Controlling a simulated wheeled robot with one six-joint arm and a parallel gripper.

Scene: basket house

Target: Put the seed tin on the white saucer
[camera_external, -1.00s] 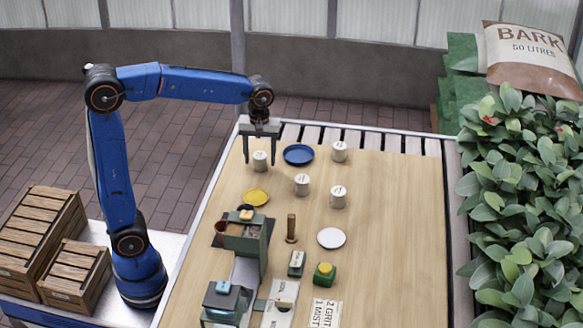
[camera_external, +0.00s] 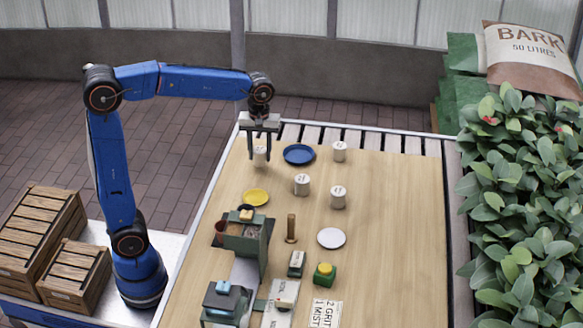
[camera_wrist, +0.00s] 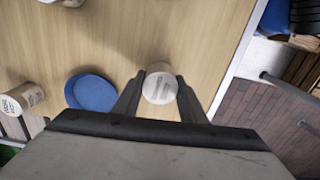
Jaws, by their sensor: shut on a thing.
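My gripper (camera_external: 260,157) is shut on a white tin (camera_wrist: 160,86) at the far left of the table, with one finger on each side of it. The tin is upright at or very near the table top, and its lettering is too blurred to read. Three similar white tins stand apart: one at the back (camera_external: 340,152), one in the middle (camera_external: 302,185) and one to its right (camera_external: 338,197). I cannot tell by label which is the seed tin. The white saucer (camera_external: 331,238) lies empty nearer the front, out of the wrist view.
A blue saucer (camera_external: 299,154) lies just right of my gripper, and a yellow saucer (camera_external: 256,197) is nearer the front. A brass post (camera_external: 291,228) stands left of the white saucer. A green device (camera_external: 246,236) is further left. The table's right side is clear.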

